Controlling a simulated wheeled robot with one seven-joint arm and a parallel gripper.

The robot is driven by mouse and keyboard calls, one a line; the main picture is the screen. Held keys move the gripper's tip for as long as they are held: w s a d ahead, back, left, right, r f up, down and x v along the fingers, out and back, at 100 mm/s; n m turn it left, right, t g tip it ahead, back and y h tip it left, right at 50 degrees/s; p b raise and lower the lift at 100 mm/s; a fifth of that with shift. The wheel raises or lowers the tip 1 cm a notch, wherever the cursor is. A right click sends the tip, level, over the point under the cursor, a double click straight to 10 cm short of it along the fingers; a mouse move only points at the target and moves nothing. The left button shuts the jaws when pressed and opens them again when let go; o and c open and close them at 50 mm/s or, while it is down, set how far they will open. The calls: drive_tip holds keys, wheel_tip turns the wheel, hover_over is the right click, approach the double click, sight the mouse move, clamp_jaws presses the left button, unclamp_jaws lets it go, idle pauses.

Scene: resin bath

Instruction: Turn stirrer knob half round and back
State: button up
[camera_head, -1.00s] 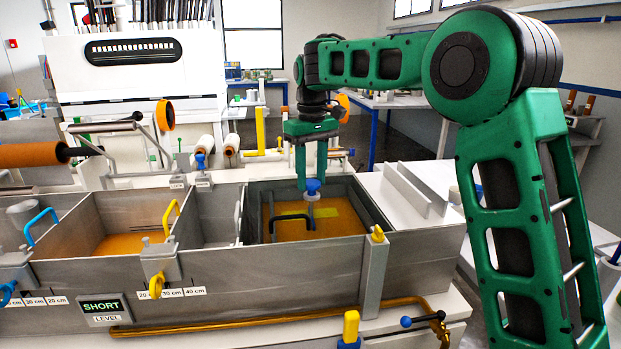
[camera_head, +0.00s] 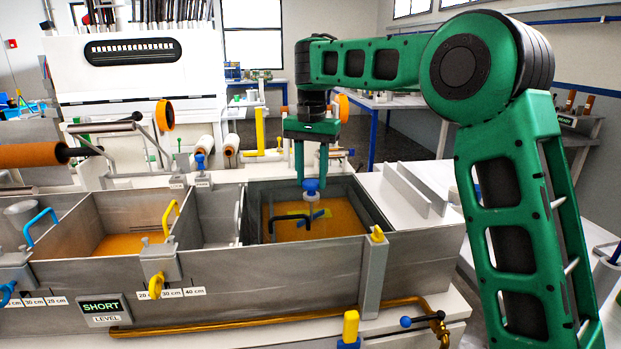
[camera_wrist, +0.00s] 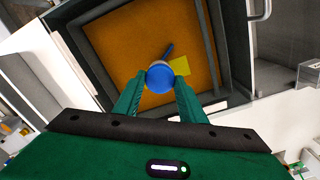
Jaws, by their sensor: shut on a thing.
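The blue stirrer knob (camera_head: 311,185) stands over the right-hand bath compartment, which holds orange resin (camera_head: 345,218). My green gripper (camera_head: 311,178) reaches down from above and is shut on the knob. In the wrist view the round knob (camera_wrist: 159,78) sits between my two fingertips (camera_wrist: 160,84). A blue bar (camera_wrist: 168,51) shows beyond the knob, pointing up and slightly right. A yellow piece (camera_wrist: 180,66) lies right of the knob, over the resin.
A steel wall (camera_head: 280,270) with a yellow-topped post (camera_head: 377,235) bounds the bath in front. Another compartment with orange resin (camera_head: 130,244) is to the left.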

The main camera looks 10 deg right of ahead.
sight(311, 181)
drive_tip(key=m, duration=0.6)
drive_tip(key=shift+w+r, duration=0.1)
drive_tip(key=shift+a, duration=0.1)
idle(0.4)
drive_tip(key=o, duration=1)
wheel_tip(311, 181, up, 11)
drive_tip(key=shift+f, duration=0.2)
